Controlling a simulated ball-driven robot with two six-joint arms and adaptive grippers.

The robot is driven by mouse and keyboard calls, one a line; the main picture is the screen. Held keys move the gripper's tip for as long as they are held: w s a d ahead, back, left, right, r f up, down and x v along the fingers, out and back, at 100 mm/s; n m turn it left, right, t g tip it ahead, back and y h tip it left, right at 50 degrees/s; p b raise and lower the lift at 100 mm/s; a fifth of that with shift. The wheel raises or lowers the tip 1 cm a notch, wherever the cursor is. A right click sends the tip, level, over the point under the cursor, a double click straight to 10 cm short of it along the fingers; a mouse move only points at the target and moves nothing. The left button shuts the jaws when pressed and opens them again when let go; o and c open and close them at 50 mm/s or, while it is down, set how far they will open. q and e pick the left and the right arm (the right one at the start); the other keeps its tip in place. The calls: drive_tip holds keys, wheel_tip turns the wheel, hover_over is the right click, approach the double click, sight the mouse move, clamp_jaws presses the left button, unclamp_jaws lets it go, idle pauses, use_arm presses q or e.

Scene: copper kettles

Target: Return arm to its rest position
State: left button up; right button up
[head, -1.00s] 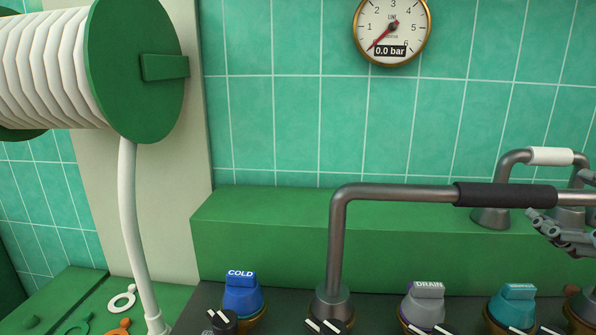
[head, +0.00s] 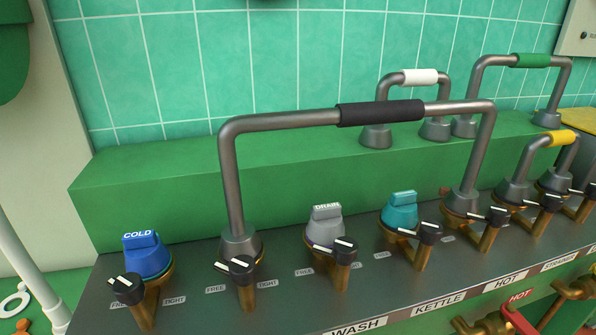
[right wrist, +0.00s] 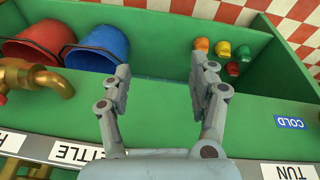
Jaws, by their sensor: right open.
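My right gripper (right wrist: 160,88) is open and empty in the right wrist view. Its two grey fingers stand apart above a green trough (right wrist: 160,107) with a labelled front edge. No gripper shows in the head view now, and my left gripper is in neither current view. In the head view a large grey pipe with a black sleeve (head: 382,111) spans the counter, and no hand is near it.
A blue valve (head: 148,255), a grey valve (head: 325,228) and a teal valve (head: 400,211) line the dark panel (head: 290,295). A red bucket (right wrist: 40,45), a blue bucket (right wrist: 98,45) and several small coloured items sit in the trough.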

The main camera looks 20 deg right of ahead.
drive_tip(key=s+d+f+g+b, duration=0.1)
drive_tip(key=s+f, duration=0.3)
drive_tip(key=f, duration=0.5)
drive_tip(key=s+d+f+b, duration=0.1)
drive_tip(key=s+f, duration=0.3)
drive_tip(key=f, duration=0.5)
drive_tip(key=s+f+b, duration=0.1)
drive_tip(key=s+f, duration=0.8)
drive_tip(key=s, duration=0.4)
drive_tip(key=shift+f+g, duration=0.15)
drive_tip(key=shift+g, duration=0.25)
drive_tip(key=shift+a, duration=0.1)
